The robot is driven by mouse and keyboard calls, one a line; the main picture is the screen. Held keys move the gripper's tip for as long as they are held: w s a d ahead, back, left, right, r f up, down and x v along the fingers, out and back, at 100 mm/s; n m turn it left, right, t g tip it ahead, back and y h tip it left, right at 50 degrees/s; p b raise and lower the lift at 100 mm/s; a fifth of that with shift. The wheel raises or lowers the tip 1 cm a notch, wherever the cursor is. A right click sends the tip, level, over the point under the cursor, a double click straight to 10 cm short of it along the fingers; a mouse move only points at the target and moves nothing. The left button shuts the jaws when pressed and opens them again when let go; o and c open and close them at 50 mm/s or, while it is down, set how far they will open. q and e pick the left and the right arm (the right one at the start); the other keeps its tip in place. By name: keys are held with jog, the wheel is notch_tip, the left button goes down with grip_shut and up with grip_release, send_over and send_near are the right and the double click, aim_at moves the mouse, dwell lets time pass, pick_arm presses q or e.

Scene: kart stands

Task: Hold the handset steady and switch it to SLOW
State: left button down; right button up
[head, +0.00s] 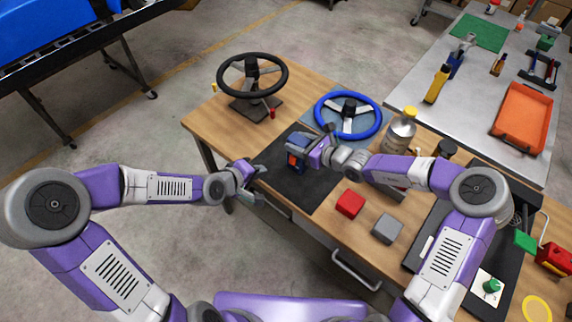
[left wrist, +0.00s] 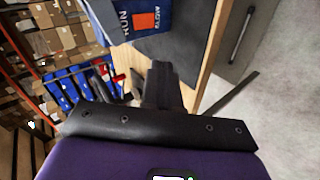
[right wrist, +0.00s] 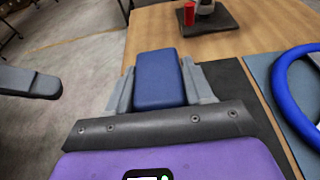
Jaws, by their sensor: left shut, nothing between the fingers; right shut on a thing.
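The handset (head: 296,160) is a blue block with an orange switch on its face, held above the black mat. In the left wrist view the handset (left wrist: 122,22) shows white lettering beside the orange switch (left wrist: 147,18). Which way the switch is set, I cannot tell. My right gripper (head: 306,150) is shut on the handset; in the right wrist view its blue back (right wrist: 160,80) sits between the two grey fingers. My left gripper (head: 258,184) is shut and empty, to the left of and below the handset, apart from it. Its closed fingers (left wrist: 163,85) point toward the handset's face.
The black mat (head: 275,178) lies on the wooden table (head: 200,122). A black steering wheel (head: 252,75) on a stand and a blue wheel (head: 347,116) stand behind. A red block (head: 349,204) and a grey block (head: 387,228) lie to the right. Floor is clear left of the table.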

aim_at(292, 164)
pick_arm(q)
jog(key=shift+s+d+r+n+g, duration=0.25)
jog(key=shift+s+r+n+g, duration=0.15)
jog(key=shift+s, duration=0.2)
jog(key=shift+s+d+r+n+g, duration=0.3)
jog(key=shift+s+r+n, duration=0.1)
jog(key=shift+s+r, duration=0.15)
jog(key=shift+f, duration=0.1)
jog(key=x, duration=1)
jog(key=shift+w+d+f, duration=0.15)
jog(key=shift+w+d, duration=0.35)
jog(key=shift+w, duration=0.3)
jog(key=shift+w+d+f, duration=0.15)
jog(key=shift+w+d, duration=0.35)
jog(key=shift+w, duration=0.3)
jog(key=shift+w+d+f, duration=0.15)
jog(key=shift+w, duration=0.05)
